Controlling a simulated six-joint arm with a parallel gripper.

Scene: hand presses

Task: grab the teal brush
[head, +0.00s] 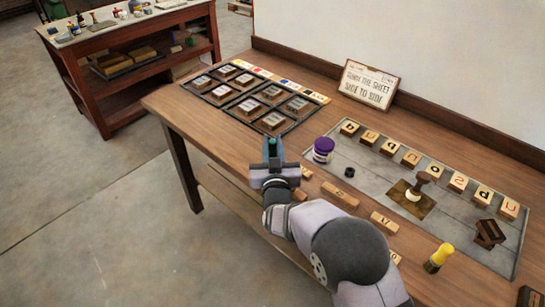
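My gripper (273,152) is over the left front part of the wooden table, pointing away from the camera. A small teal thing, likely the teal brush (272,145), shows at the fingertips, between or just beyond the dark fingers. The gripper and arm hide most of it. I cannot tell whether the fingers touch it or are closed on it.
A grid tray (243,93) of several blocks lies behind the gripper. A purple-lidded jar (323,149) stands to its right. A grey mat (468,227) bears letter blocks and a brown-handled stamp (418,184). A yellow-handled tool (438,257) stands near the front edge. A sign (368,84) leans behind.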

